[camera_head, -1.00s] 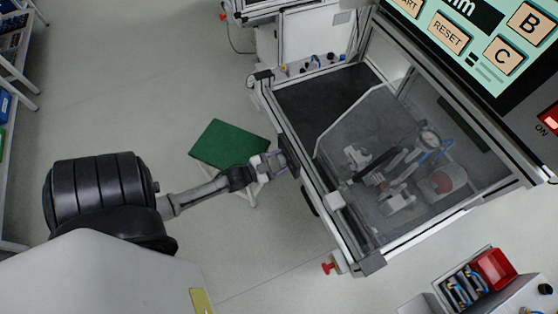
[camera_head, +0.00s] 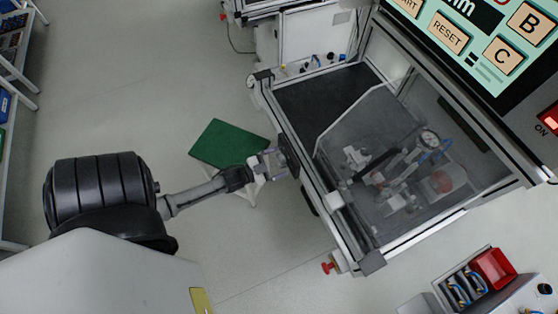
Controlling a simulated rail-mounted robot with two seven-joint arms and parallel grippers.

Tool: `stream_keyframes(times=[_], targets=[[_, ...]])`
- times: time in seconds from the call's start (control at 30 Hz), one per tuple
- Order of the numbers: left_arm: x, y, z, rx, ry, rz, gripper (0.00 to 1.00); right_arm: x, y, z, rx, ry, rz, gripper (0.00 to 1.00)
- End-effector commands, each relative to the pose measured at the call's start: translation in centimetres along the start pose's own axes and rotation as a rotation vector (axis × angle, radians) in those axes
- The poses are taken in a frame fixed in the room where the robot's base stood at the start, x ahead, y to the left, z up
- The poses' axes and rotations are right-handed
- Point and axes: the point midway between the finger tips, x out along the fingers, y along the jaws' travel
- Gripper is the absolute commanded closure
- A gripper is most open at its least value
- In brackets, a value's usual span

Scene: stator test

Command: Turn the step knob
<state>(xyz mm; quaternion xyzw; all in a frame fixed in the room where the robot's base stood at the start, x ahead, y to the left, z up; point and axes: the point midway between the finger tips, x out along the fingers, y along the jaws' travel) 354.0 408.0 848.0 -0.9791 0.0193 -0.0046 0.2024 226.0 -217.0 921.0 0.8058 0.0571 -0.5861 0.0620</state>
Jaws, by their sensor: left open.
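My left gripper (camera_head: 279,163) is at the end of the left arm, at the left front side of the test machine (camera_head: 345,232). It is open. A dark rounded part (camera_head: 288,153), which looks like the step knob, is on the machine's frame right in front of the fingers. Whether the fingers touch it or lie around it cannot be told at this size. My right gripper is not in view.
A clear cover stands over the machine's dark bed, with a fixture and a dial gauge (camera_head: 429,139) under it. A green-topped stool (camera_head: 228,143) stands by the arm. A control screen (camera_head: 480,45) is top right; a red bin (camera_head: 493,268) is bottom right.

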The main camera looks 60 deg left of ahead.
Motion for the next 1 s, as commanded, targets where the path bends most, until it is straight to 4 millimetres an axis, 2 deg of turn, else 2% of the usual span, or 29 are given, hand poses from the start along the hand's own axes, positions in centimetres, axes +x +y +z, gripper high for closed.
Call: stream_keyframes(times=[0.4,0.6,0.8,1.0], targets=[[-8.1,0.0,0.1,0.001,-0.003,0.001,0.16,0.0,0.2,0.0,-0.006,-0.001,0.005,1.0],[-11.0,0.0,0.0,0.001,-0.002,0.0,0.16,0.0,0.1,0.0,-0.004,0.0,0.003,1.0],[-12.4,0.0,0.0,0.001,-0.001,-0.001,0.16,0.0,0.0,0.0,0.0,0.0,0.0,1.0],[-12.8,0.0,-0.1,0.001,0.001,-0.001,0.16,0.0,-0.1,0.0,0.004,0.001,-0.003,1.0]])
